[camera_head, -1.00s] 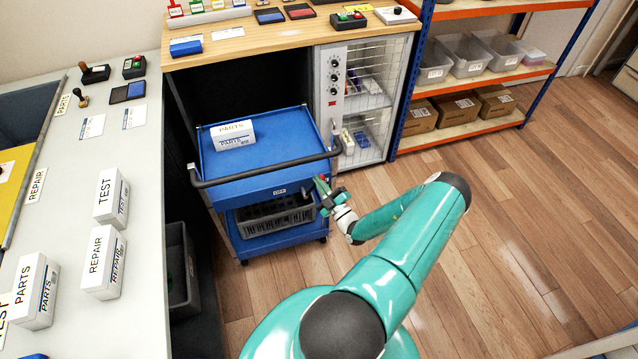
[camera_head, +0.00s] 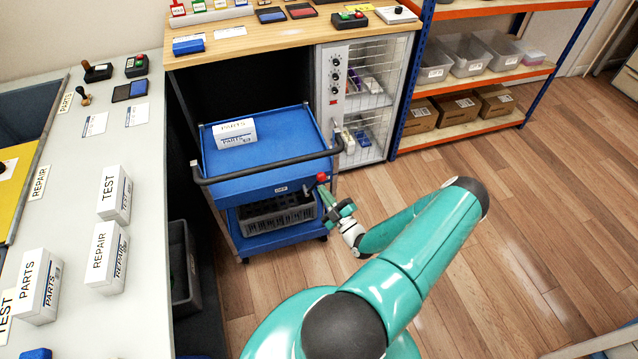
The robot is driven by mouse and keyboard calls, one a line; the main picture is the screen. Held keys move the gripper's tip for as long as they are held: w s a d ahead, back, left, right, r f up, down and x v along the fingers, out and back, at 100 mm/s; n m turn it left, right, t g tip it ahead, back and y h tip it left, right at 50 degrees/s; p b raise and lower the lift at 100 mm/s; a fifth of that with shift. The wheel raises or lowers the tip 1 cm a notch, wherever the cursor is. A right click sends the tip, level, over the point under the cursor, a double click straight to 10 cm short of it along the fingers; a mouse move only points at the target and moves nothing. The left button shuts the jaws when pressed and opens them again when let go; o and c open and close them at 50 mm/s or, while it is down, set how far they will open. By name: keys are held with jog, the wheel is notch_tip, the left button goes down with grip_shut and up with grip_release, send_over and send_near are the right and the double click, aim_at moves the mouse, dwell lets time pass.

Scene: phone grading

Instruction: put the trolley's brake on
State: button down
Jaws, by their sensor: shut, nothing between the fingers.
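The lever's lower part is hidden behind or beside my fingers. A white box marked PARTS (camera_head: 235,133) lies on the trolley's top shelf.
A grey crate (camera_head: 277,215) sits on the trolley's lower shelf. A white cabinet (camera_head: 361,105) stands close behind the trolley on the right. A grey counter (camera_head: 115,290) with labelled boxes is on the left. The wooden floor (camera_head: 545,230) to the right is clear.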

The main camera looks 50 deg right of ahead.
jog(key=shift+v, duration=1.75)
jog(key=w+a+r+m+g+y, duration=0.5)
jog(key=a+r+m+g+y, duration=0.5)
jog(key=m, duration=0.8)
jog(key=w+a+r+m+g+y, duration=0.4)
jog(key=a+r+m+g+y, duration=0.3)
jog(key=a+r+m, duration=0.85)
jog(key=s+a+r+n+t+h, duration=0.1)
jog(key=s+a+r+n+h, duration=0.4)
jog(key=r+n, duration=0.4)
jog(key=s+a+r+n+h, duration=0.6)
jog(key=r+n, duration=0.4)
jog(key=n, duration=0.8)
jog(key=shift+s+a+r+t, duration=0.2)
jog(key=shift+a+r+t, duration=0.1)
jog(key=shift+a+t, duration=0.1)
